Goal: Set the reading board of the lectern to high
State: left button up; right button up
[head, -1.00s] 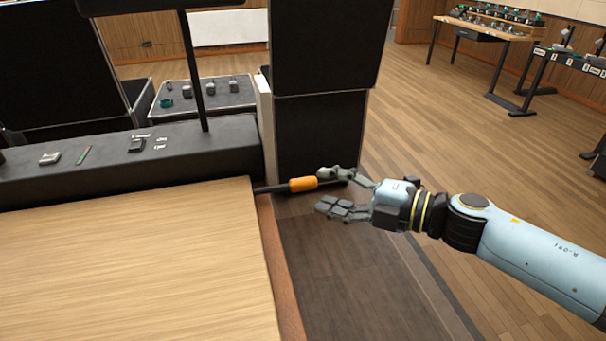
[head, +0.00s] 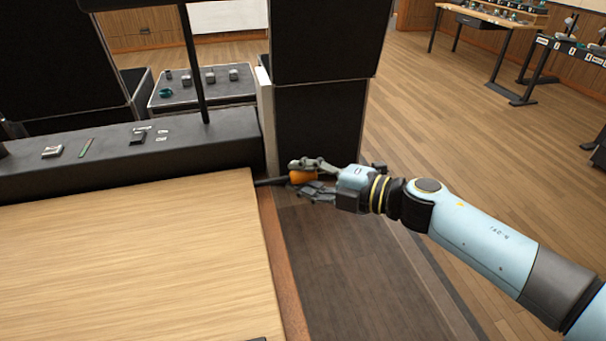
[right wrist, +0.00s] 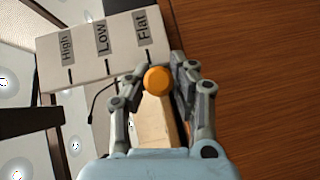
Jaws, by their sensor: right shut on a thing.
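The lectern's wooden reading board (head: 130,255) lies at the lower left of the head view, looking about flat. A dark lever with an orange grip (head: 302,177) sticks out from its right side. My right gripper (head: 312,178) is shut around the orange grip. In the right wrist view the orange knob end (right wrist: 157,80) sits between the fingers of my right gripper (right wrist: 158,82). A white label plate (right wrist: 100,48) there reads High, Low and Flat, and the grip lies nearest the Flat mark. My left gripper is out of view.
A black ledge (head: 110,150) with small items runs behind the board. A tall black cabinet (head: 320,125) stands just beyond the lever. Tables (head: 490,28) stand at the back right. The wooden floor to the right is open.

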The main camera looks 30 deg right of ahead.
jog(key=shift+r, duration=0.15)
grip_shut()
notch_tip(320, 180, up, 11)
jog(key=s+n+t+y+b, duration=0.1)
jog(key=s+n+t+b, duration=0.1)
jog(key=n+t+b, duration=0.1)
jog(key=shift+s+a+y+b, duration=0.15)
jog(key=shift+a+y+b, duration=0.25)
jog(key=shift+b, duration=0.3)
jog(key=o, duration=0.9)
grip_release()
jog(key=shift+d, duration=0.1)
jog(key=shift+s, duration=0.15)
jog(key=v, duration=1.1)
jog(key=shift+s+d, duration=0.25)
jog(key=shift+s, duration=0.05)
